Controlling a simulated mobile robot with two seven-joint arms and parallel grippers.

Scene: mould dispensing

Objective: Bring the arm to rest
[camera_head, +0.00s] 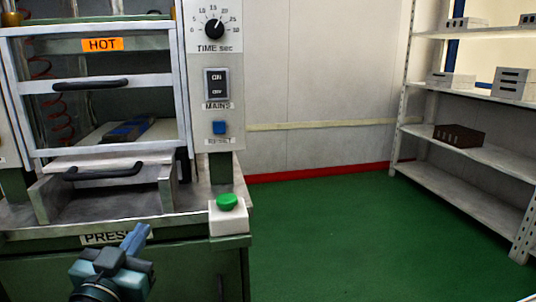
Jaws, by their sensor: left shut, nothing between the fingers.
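My left gripper (138,238) shows at the lower left of the head view, in front of the press. Its blue fingers are shut and hold nothing. The fingers point up and to the right, over the "PRESS" label, with the wrist at the bottom edge. My right gripper does not show.
The press (215,175) has a "HOT" guard door, a drawer with a black handle (103,171), a dial, switches and a green button (227,201). A blue and dark object (130,130) lies inside. A shelf rack (470,181) stands right. Green floor between is clear.

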